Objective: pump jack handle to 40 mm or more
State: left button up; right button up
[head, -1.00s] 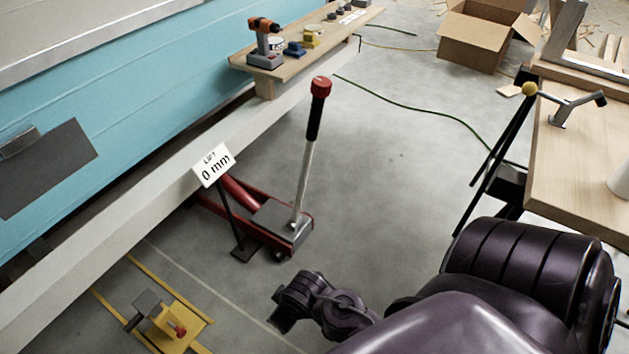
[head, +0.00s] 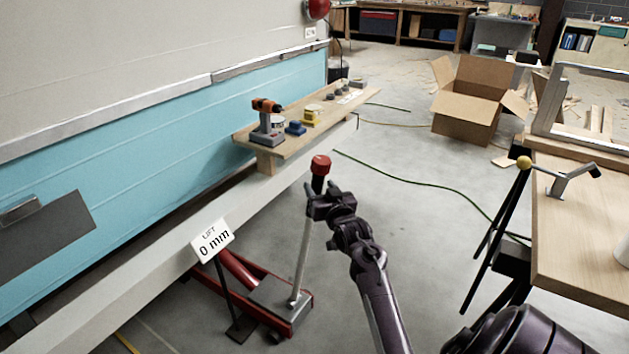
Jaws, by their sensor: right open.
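The red floor jack (head: 278,302) sits on the concrete, partly under the camper's edge. Its handle (head: 301,258) stands nearly upright with a black grip and a red knob (head: 320,165) on top. A sign (head: 213,241) on a post beside the jack reads "LIFT 0 mm". My right gripper (head: 323,190) is open at the black grip just below the red knob, its fingers around or just in front of the grip; I cannot tell which. The gripper hides part of the grip. My left gripper is not in view.
A wooden shelf (head: 345,108) with an orange drill (head: 267,122) juts from the camper behind the handle. A workbench (head: 580,235) with a clamp stands at the right. An open cardboard box (head: 466,115) and a green hose (head: 420,182) lie on the floor beyond.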

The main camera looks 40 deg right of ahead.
jog(key=x, duration=0.5)
pick_arm(q)
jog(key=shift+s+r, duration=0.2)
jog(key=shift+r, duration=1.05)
jog(key=shift+b, duration=0.3)
pick_arm(e)
jog(key=shift+f, duration=0.1)
grip_shut()
